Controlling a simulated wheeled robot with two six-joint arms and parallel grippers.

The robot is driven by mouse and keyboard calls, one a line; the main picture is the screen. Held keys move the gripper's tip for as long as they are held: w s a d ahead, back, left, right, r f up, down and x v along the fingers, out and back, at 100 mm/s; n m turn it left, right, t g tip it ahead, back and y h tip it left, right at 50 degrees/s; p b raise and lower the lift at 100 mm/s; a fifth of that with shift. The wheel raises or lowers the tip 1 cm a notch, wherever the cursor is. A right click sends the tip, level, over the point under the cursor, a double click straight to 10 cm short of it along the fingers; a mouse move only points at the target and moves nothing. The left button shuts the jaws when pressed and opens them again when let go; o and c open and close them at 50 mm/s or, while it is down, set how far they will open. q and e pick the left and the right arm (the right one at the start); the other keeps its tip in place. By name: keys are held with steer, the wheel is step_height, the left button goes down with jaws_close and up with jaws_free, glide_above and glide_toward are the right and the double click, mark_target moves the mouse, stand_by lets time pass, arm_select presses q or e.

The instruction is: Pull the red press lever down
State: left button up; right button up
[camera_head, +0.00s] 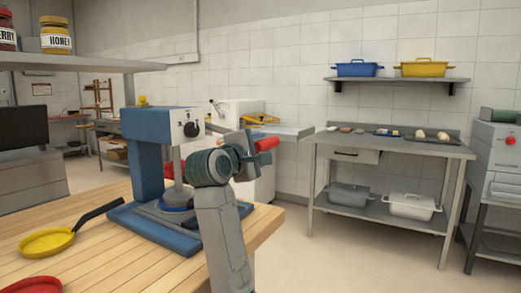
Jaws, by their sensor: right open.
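The blue press (148,150) stands on the wooden counter, with a pale head and a dark knob on its front. The red press lever (267,144) shows as a short red grip sticking out to the right beside my gripper, and the rest of it is hidden behind my gripper and wrist. My right gripper (250,155) is open at the lever, its fingers just left of the red grip. I cannot tell whether the fingers touch the lever or surround it. My left gripper is not in view.
A yellow pan (46,243) with a dark handle and a red pan (34,286) lie on the wooden counter (110,262), left of the press. A shelf (85,64) with jars hangs above. A steel table (400,147) stands against the back wall, with open floor in front.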

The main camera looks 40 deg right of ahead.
steer(key=shift+r, duration=0.25)
step_height(320, 180, up, 3)
steer(key=shift+f, duration=0.2)
steer(key=shift+s+a+r, duration=0.1)
steer(key=shift+s+a, duration=0.3)
steer(key=shift+s, duration=0.05)
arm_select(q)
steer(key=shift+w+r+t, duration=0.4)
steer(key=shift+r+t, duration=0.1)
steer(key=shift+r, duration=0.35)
arm_select(e)
steer(key=s+a+r, duration=0.1)
steer(key=s+a, duration=0.7)
steer(key=s, duration=0.4)
steer(key=shift+a+r, duration=0.2)
steer(key=shift+r, duration=0.1)
steer(key=shift+s, duration=0.1)
steer(key=shift+c, duration=0.4)
